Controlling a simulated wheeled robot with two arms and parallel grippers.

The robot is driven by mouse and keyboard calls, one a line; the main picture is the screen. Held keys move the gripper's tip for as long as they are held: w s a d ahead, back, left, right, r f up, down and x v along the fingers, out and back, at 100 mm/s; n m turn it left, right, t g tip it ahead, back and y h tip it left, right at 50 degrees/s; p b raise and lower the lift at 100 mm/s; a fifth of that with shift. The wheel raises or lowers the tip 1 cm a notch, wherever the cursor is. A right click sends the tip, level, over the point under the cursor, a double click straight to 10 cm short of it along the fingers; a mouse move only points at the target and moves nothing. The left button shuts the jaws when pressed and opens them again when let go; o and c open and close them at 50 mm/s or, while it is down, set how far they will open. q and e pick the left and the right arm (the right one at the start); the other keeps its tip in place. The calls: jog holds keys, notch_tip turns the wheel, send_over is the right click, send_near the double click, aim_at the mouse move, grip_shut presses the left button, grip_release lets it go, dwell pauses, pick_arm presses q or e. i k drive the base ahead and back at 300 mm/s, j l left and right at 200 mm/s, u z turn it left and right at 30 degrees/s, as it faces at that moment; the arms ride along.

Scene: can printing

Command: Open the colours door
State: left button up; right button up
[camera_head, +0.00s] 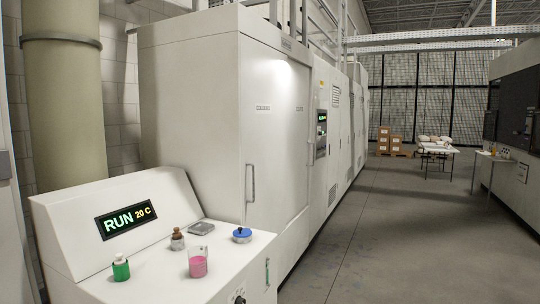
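A tall white machine cabinet (190,100) stands left of centre. A large white door (282,150) is on its side facing the aisle. The door looks closed, flush with the cabinet. A vertical bar handle (251,183) is near the door's left edge. Small dark labels (263,107) sit on the upper part of the door; I cannot read them clearly, so I cannot confirm which says colours. Neither of my grippers is in view.
A white console (110,220) in front shows "RUN 20 C". On it stand a green bottle (121,268), a beaker of pink liquid (198,262), a blue-lidded container (242,235) and a small dark-topped jar (177,239). The grey floor (380,240) right of the door is clear.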

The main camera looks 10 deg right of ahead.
aim_at(264, 76)
jog(key=i+l+u, duration=0.1)
jog(key=u, duration=0.55)
jog(key=i+l+u, duration=0.2)
jog(key=l, duration=0.15)
jog(key=l+u, duration=0.2)
jog(key=l, duration=0.15)
jog(key=i+l+u, duration=0.2)
jog(key=l, duration=0.2)
jog(key=l+u, duration=0.2)
jog(key=l, duration=0.2)
